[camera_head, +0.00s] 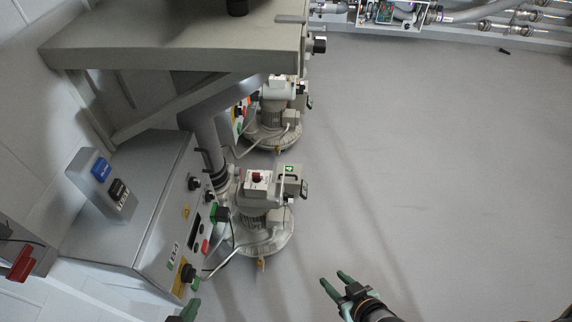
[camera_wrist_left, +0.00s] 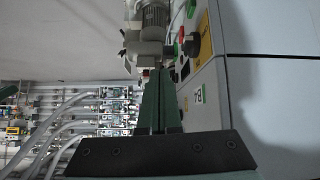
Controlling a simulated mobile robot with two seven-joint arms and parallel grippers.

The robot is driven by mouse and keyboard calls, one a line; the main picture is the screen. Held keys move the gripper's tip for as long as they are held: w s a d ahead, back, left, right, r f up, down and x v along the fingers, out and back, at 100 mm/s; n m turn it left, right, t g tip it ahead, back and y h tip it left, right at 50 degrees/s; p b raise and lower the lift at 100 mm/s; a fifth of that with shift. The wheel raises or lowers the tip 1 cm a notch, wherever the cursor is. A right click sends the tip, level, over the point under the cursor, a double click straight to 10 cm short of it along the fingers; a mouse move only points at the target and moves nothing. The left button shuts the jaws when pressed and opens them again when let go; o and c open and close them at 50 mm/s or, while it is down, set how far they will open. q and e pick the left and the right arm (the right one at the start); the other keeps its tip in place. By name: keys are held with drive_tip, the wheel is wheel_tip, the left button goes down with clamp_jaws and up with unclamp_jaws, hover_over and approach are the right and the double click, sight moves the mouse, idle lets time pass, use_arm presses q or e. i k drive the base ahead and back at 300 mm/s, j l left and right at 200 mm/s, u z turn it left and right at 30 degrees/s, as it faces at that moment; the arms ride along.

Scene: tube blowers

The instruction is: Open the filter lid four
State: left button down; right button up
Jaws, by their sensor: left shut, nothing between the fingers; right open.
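I cannot make out which part is filter lid four. A tube blower (camera_head: 258,213) with a round grey base and a small box with a red knob stands on the floor beside a grey control cabinet (camera_head: 144,222). A second blower (camera_head: 275,120) stands behind it. My left gripper (camera_head: 189,311) shows only its green tip at the bottom edge, in front of the cabinet. In the left wrist view its fingers (camera_wrist_left: 158,102) are together and empty, pointing along the cabinet front. My right gripper (camera_head: 335,284) is open and empty above the floor, right of the near blower.
A grey shelf (camera_head: 175,42) juts out above the far blower. A red handle (camera_head: 20,263) is at the left edge. Pipes (camera_head: 480,14) run along the back right. The floor at the right is mostly clear.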

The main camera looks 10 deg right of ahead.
sight(293, 170)
drive_tip(key=i+l+u, duration=0.55)
drive_tip(key=l, duration=0.25)
drive_tip(key=i+l+u, duration=0.1)
drive_tip(key=l+u, duration=0.25)
drive_tip(key=l, duration=0.2)
drive_tip(key=l+u, duration=0.35)
drive_tip(key=l, duration=0.2)
drive_tip(key=l+u, duration=0.4)
drive_tip(key=l, duration=0.5)
drive_tip(key=i+l+u, duration=0.15)
drive_tip(key=k+l, duration=0.05)
drive_tip(key=l, duration=0.05)
